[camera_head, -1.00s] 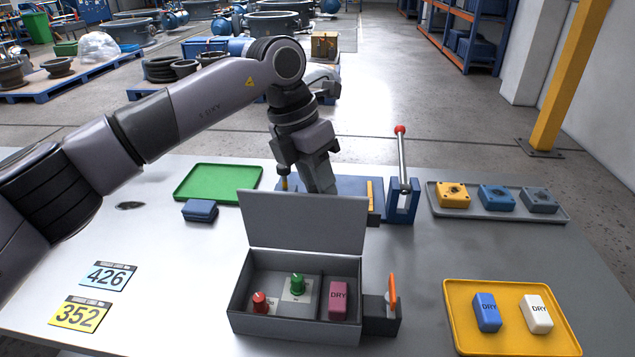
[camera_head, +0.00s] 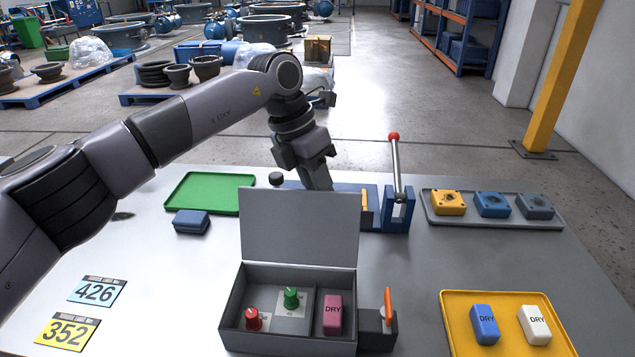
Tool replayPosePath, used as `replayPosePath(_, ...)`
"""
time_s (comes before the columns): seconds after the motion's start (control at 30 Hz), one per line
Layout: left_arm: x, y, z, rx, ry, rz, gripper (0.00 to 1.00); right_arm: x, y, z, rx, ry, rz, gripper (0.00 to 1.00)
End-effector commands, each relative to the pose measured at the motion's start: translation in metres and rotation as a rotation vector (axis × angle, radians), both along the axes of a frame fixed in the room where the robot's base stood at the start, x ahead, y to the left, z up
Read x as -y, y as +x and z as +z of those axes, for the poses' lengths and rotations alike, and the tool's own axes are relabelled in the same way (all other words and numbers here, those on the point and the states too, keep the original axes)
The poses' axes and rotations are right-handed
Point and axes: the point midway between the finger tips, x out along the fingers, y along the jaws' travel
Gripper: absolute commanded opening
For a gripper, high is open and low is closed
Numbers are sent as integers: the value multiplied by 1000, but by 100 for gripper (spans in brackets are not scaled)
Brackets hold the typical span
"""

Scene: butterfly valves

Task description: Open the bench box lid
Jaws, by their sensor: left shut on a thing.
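The grey bench box (camera_head: 290,340) stands at the front middle of the bench. Its lid (camera_head: 300,228) stands raised along the back edge, with its inner face towards me. The box is open: a red knob, a green knob and a pink DRY block show inside. My left gripper (camera_head: 319,180) points down at the lid's top edge, from behind it. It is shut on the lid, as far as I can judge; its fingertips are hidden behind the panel. My right gripper is not in view.
An orange-handled latch block (camera_head: 376,330) sits at the box's right side. A red-tipped lever stand (camera_head: 397,215) is behind to the right. A green tray (camera_head: 210,193), grey tray (camera_head: 493,218) and yellow tray (camera_head: 462,338) lie around. Bench left of the box is mostly clear.

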Motion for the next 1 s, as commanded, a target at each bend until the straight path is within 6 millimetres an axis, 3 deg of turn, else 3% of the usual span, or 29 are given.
replayPosePath(0.03,-15,7,-22,7,46,21,0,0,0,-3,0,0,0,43)
replayPosePath(0.27,-15,7,-22,8,46,20,0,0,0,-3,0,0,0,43)
replayPosePath(0.3,-15,7,-22,8,46,20,25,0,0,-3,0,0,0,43)
replayPosePath(0.4,-15,7,-22,6,48,20,54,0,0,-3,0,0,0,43)
replayPosePath(0.83,-13,4,-21,2,52,11,54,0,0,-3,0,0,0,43)
replayPosePath(1.0,-17,4,-5,7,48,12,54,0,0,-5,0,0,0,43)
